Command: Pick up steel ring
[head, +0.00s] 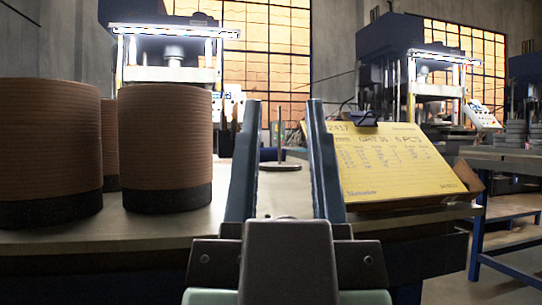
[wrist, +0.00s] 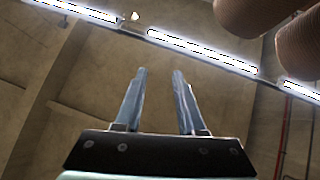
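My gripper (head: 284,102) is open and empty, its two dark fingers rising in the lower middle of the head view. In the wrist view its fingers (wrist: 161,71) also stand apart with nothing between them. Between the fingers in the head view, a low round dark base with an upright thin rod (head: 280,140) stands farther back on the table (head: 150,232). I cannot make out a steel ring for certain; my fingers and the low viewing angle hide part of the tabletop.
Tall brown disc stacks with black bottoms (head: 165,145) (head: 48,150) stand at the left. A yellow printed card (head: 390,165) with a black clip leans on the right. Presses (head: 172,60) stand behind. The wrist view faces the ceiling and bright lamps (wrist: 200,50).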

